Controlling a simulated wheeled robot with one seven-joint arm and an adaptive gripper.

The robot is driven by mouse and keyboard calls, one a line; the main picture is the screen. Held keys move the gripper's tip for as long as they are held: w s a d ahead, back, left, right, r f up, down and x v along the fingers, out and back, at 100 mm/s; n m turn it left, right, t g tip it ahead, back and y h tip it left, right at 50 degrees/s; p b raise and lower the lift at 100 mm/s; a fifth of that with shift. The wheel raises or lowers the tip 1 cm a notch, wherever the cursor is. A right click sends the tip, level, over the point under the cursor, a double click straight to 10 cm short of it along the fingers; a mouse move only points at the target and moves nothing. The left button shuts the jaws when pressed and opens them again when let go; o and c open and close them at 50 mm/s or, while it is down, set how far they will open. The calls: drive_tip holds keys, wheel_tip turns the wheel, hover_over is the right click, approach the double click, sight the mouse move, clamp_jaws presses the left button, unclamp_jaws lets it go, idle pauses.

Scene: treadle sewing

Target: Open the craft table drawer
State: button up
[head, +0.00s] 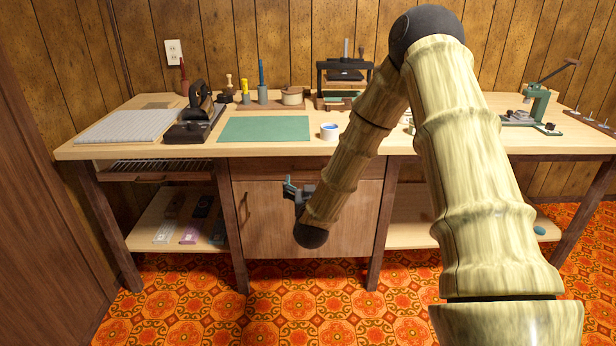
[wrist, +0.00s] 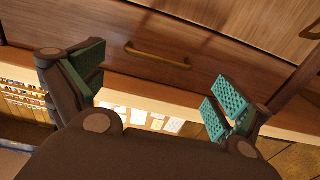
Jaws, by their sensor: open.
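The craft table (head: 440,146) has a dark wooden drawer (head: 262,168) under the middle of its top, above a lighter cabinet door (head: 345,215). The drawer looks closed. In the wrist view, where the scene is upside down, the drawer front (wrist: 95,42) carries a curved brass handle (wrist: 157,56). My gripper (head: 294,188) is in front of the drawer and cabinet in the head view. In the wrist view my gripper (wrist: 157,85) is open, its green pads wide apart. The handle appears between them in the picture, apart from both pads.
A slatted tray (head: 160,166) is under the top at left. The tabletop holds a green mat (head: 265,129), a white cup (head: 329,131) and a small press (head: 344,82). Table legs (head: 239,235) flank the cabinet. The patterned floor (head: 270,300) in front is clear.

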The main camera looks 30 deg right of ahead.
drive_tip(key=shift+b+x, duration=0.5)
drive_tip(key=shift+x, duration=2.4)
drive_tip(key=shift+c, duration=0.4)
clamp_jaws()
